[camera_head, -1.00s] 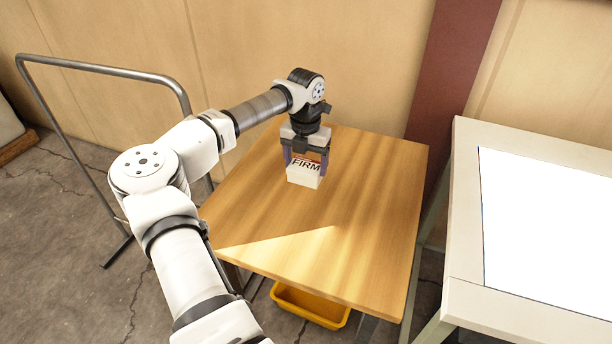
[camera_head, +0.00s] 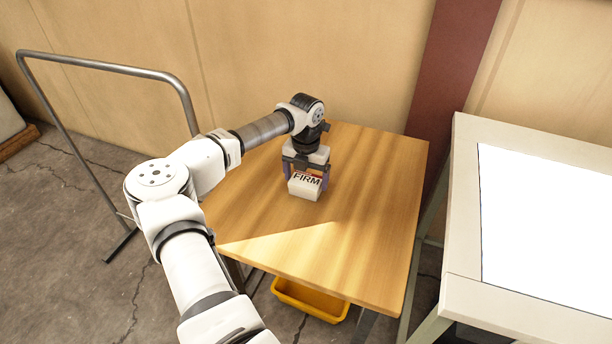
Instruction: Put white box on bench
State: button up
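The white box (camera_head: 304,189), with a dark FIRM label and a red strip on it, is over the wooden bench top (camera_head: 365,225). My gripper (camera_head: 306,180) points down with its purple-tinted fingers on either side of the box and is shut on it. The box is upright and at or very close to the bench surface, left of the bench's middle. I cannot tell whether its bottom touches the wood.
A pale table with a white panel (camera_head: 545,230) stands at the right. A yellow bin (camera_head: 310,300) is below the bench's front. A metal rail (camera_head: 100,68) stands at the left. The bench's front and right areas are clear.

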jog(key=shift+o, duration=0.9)
